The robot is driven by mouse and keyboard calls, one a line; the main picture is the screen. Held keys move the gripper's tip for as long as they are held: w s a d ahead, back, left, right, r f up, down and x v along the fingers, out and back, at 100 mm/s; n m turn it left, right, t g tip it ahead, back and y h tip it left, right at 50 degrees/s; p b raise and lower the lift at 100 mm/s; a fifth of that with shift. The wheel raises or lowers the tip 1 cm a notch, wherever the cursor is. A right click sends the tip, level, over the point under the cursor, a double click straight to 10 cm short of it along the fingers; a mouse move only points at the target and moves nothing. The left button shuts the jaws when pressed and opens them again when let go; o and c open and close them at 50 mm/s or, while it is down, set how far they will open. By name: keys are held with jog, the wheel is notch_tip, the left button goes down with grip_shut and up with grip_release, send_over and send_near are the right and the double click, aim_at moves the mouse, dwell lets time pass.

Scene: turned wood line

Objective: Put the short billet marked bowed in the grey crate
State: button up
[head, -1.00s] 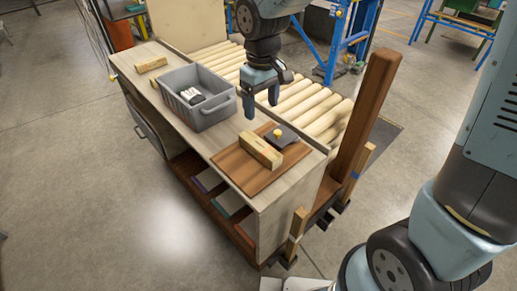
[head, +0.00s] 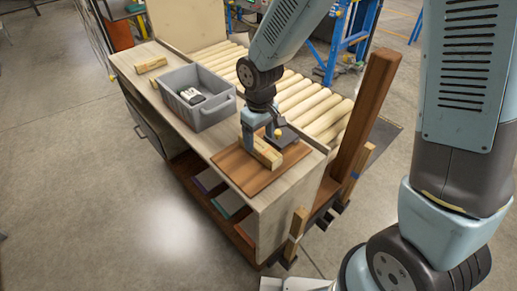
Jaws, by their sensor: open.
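A short light-wood billet (head: 266,154) lies on a brown board at the near end of the bench. No mark can be read on it from here. My gripper (head: 262,142) is open and low over this billet, its fingers around or just above it; I cannot tell whether they touch it. Another short billet (head: 151,65) lies at the far left end of the bench. The grey crate (head: 206,118) stands between the two billets and holds a small black-and-white item (head: 191,97).
A conveyor of wooden rollers (head: 301,97) runs behind the bench. A tall wooden post (head: 364,115) stands at the right.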

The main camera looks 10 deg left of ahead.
jog(key=shift+f, duration=1.2)
jog(key=c, duration=1.4)
